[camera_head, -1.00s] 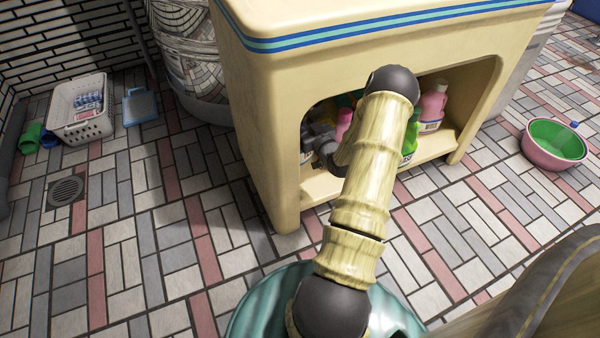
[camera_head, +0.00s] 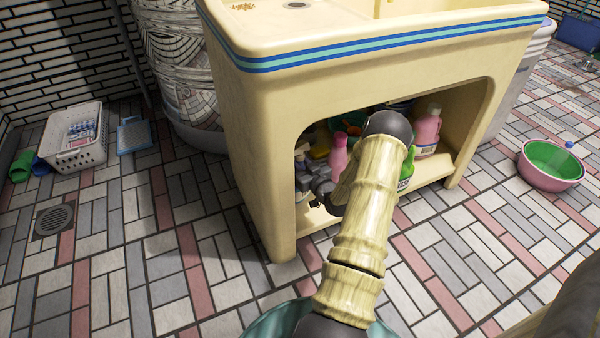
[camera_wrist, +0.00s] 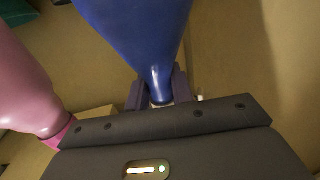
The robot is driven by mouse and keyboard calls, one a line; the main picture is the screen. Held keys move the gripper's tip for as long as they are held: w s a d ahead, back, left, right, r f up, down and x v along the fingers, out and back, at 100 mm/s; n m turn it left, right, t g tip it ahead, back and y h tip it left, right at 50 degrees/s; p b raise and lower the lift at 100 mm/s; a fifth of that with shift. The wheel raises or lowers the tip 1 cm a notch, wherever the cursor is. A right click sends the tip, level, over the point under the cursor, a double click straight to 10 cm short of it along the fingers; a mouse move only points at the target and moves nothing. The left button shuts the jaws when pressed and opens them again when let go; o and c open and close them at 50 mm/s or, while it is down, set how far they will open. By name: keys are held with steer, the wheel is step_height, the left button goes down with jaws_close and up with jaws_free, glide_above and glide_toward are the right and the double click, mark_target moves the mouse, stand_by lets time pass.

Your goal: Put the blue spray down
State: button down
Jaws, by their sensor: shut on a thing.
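The blue spray (camera_wrist: 135,30) fills the upper middle of the wrist view, its narrow neck pointing down toward my gripper. My gripper (camera_wrist: 160,92) is shut on that neck. In the head view my gripper (camera_head: 324,190) is at the left part of the opening under the cream sink cabinet (camera_head: 265,150). The blue spray cannot be made out there, and my arm covers part of the opening. I cannot tell whether the spray's far end touches the shelf (camera_head: 430,172).
A pink bottle (camera_wrist: 25,85) stands close at the left in the wrist view. In the head view, another pink bottle (camera_head: 427,130) and a green bottle (camera_head: 407,168) are inside. The cabinet's left wall and front rim are close. A green-and-pink basin (camera_head: 552,167) sits right.

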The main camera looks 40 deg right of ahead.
step_height(320, 180, down, 4)
steer(key=shift+d+r+b, duration=0.1)
steer(key=shift+r+b, duration=0.1)
steer(key=shift+b, duration=1.05)
steer(key=shift+f, duration=0.1)
